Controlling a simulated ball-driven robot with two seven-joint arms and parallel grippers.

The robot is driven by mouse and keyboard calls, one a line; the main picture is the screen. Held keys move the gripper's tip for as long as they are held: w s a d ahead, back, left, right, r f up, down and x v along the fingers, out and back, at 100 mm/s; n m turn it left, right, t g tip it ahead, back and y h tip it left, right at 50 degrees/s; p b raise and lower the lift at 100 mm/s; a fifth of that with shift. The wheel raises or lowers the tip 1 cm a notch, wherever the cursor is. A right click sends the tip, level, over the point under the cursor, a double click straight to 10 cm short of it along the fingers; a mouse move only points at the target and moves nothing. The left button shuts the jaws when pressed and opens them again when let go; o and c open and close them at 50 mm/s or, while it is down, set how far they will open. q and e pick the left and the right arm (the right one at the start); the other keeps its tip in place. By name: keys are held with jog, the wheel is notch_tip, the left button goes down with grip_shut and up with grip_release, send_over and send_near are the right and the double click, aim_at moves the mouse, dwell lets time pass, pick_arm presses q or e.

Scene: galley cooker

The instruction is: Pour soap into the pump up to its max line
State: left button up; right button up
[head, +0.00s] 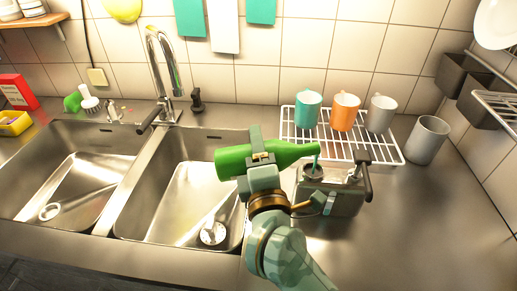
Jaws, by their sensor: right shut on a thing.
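My right gripper (262,160) is shut around the body of a green bottle (234,160). The bottle lies nearly level, with its neck pointing right. A thin teal streak (315,162) hangs from its mouth over the dark round opening (313,171) of the pump. The pump (345,201) is a squat grey container with a dark spout and head at its right. Its max line and the level inside cannot be made out. My left gripper is not in view.
A white wire rack (389,158) behind the pump carries a teal mug (308,109), an orange mug (344,111) and a grey mug (380,114). A grey cup (427,140) stands right of it. Two steel sinks (127,190) and a tap (160,60) are left. The right counter is clear.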

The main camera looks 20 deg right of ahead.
dwell(0.6)
jog(key=shift+m+b, duration=0.5)
jog(key=shift+b, duration=0.1)
jog(key=shift+r, duration=0.1)
jog(key=shift+r+m+b, duration=0.25)
jog(key=shift+m+b, duration=0.25)
jog(key=shift+m, duration=0.1)
dwell(6.1)
